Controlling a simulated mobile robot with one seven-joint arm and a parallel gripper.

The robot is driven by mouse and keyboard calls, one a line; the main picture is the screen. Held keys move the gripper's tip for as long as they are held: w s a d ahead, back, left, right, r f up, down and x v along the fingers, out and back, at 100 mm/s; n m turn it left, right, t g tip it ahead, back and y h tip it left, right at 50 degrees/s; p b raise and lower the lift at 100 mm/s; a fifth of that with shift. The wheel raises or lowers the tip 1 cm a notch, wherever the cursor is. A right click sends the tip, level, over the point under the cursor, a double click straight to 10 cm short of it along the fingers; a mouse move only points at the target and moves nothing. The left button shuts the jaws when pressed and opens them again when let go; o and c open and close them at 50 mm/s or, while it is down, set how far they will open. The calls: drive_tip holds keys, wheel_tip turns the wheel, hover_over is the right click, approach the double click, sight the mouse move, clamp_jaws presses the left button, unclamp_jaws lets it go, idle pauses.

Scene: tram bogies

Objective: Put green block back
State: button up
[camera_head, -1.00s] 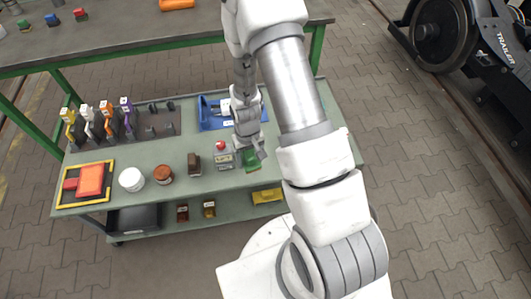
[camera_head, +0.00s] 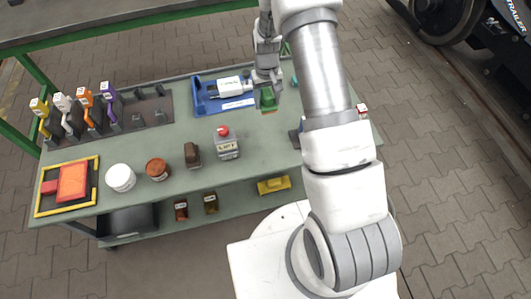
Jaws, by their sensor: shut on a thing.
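The green block (camera_head: 268,100) is small and sits below the fingertips of my gripper (camera_head: 268,86), over the back right part of the green table (camera_head: 215,170). My gripper points down and is shut on the block; its fingers hide the block's upper part. I cannot tell whether the block touches the table. A blue tray (camera_head: 204,105) with a white tool (camera_head: 229,86) lies just left of the block.
A grey box with a red button (camera_head: 226,145) stands in front. A brown block (camera_head: 192,155), a brown-lidded jar (camera_head: 158,169) and a white tub (camera_head: 120,178) stand left. Coloured-handled tools (camera_head: 85,105) stand in a rack. My arm hides some tabletop at right.

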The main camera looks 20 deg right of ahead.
drive_tip(key=w+b, duration=0.1)
drive_tip(key=w, duration=0.1)
drive_tip(key=w+f+b, duration=0.1)
drive_tip(key=shift+w+d+f+b, duration=0.2)
drive_tip(key=shift+w+b, duration=0.15)
drive_tip(key=shift+w, duration=0.05)
drive_tip(key=b, duration=0.3)
hover_over(265, 146)
wheel_tip(265, 146, down, 7)
drive_tip(key=shift+r, duration=0.15)
drive_tip(key=shift+f+b, duration=0.5)
drive_tip(key=shift+f, duration=1.5)
drive_tip(key=shift+f, duration=0.1)
drive_tip(key=shift+f, duration=0.15)
drive_tip(key=o, duration=1.3)
drive_tip(key=shift+r, duration=0.2)
